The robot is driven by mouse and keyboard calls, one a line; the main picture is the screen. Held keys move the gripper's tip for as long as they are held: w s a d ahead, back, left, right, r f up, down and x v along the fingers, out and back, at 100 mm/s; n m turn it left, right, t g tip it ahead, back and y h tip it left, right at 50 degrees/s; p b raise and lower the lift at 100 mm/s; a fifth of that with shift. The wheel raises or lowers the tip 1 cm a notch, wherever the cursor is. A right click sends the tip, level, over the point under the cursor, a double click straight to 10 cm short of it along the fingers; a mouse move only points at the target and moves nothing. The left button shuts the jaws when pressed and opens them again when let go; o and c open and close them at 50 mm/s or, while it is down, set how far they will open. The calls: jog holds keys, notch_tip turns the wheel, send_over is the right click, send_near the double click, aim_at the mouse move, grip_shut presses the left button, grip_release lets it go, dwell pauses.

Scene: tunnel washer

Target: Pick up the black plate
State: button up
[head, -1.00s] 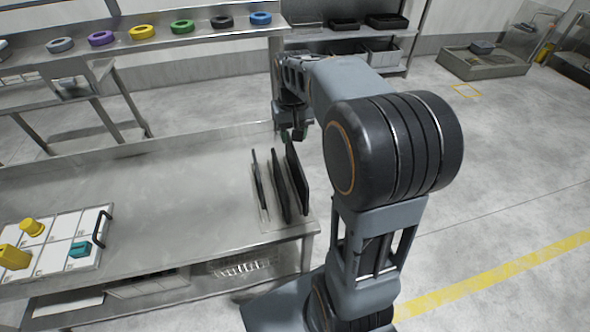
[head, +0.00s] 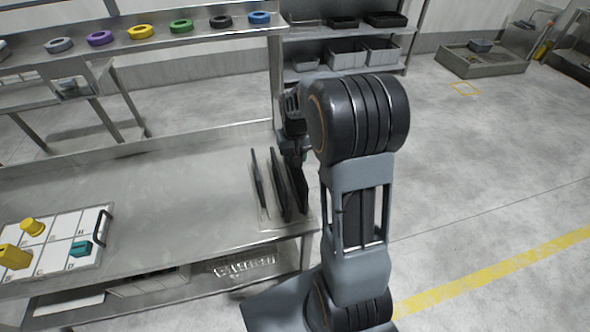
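Several thin black plates stand on edge, close together, at the right end of the steel table: a left one (head: 258,180), a middle one (head: 280,187) and a right one (head: 299,190). They seem to stand in a low holder (head: 268,222), mostly hidden by them. My gripper (head: 293,160) points down at the top far edge of the right plates, and it overlaps them in the picture. Its fingers are small and dark against the plates, so I cannot tell whether they touch or grip one.
A white lettered board (head: 62,228) with yellow and teal pieces lies at the table's left. The middle of the steel table (head: 165,195) is clear. Coloured rings line a shelf (head: 120,45) behind. Open floor (head: 500,160) lies to the right.

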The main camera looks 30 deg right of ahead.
aim_at(295, 170)
jog(key=shift+f, duration=1.45)
jog(key=shift+c, duration=0.4)
grip_shut()
jog(key=shift+r, duration=0.1)
